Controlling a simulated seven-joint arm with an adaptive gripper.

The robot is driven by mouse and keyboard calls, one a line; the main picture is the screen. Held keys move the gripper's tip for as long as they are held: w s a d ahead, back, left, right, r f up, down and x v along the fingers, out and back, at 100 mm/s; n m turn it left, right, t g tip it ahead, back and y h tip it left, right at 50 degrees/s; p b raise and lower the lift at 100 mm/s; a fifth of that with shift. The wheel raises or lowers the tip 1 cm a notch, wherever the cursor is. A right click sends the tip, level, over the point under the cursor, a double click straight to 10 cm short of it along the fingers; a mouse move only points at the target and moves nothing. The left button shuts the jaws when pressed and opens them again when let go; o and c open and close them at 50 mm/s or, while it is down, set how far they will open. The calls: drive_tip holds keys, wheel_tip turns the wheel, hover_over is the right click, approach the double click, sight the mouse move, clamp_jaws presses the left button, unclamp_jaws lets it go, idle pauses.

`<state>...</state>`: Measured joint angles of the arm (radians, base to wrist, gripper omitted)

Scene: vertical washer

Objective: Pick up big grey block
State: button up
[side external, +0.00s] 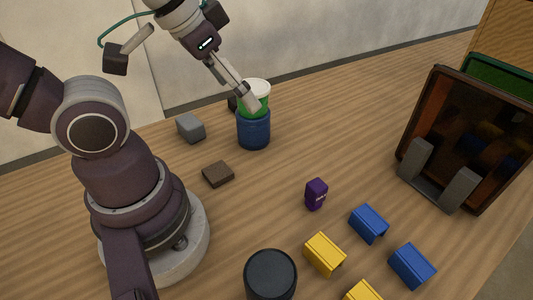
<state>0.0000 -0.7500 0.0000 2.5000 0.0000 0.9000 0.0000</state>
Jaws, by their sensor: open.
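The big grey block (190,127) appears to be the grey cube on the wooden table, left of the blue and green container. My gripper (250,103) is open and points down and to the right, in front of the container's upper part in the picture. It is to the right of the grey block and higher up, apart from it. Whether the fingers touch the container I cannot tell.
The blue cylinder (254,130) holds a green, white-topped item (258,88); a dark object is partly hidden behind. A brown flat block (218,174), purple item (316,194), dark cylinder (270,274), yellow (325,254) and blue pieces (369,223), and dark panel (462,135) stand around.

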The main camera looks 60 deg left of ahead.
drive_tip(key=n+g+y, duration=0.2)
drive_tip(key=n+g, duration=0.4)
drive_tip(key=n, duration=1.3)
approach(189, 121)
drive_tip(key=shift+s+a+f+n, duration=0.15)
drive_tip(key=shift+a+f+n, duration=0.05)
drive_tip(key=shift+f, duration=0.35)
drive_tip(key=shift+s+a+f+n, duration=0.15)
drive_tip(key=shift+f+n, duration=0.05)
drive_tip(key=shift+f, duration=0.3)
drive_tip(key=f, duration=0.3)
drive_tip(key=a+f, duration=0.1)
drive_tip(key=f, duration=0.5)
drive_tip(key=shift+w+a, duration=0.15)
drive_tip(key=shift+a, duration=0.05)
drive_tip(key=shift+r, duration=0.1)
drive_tip(key=c, duration=1.3)
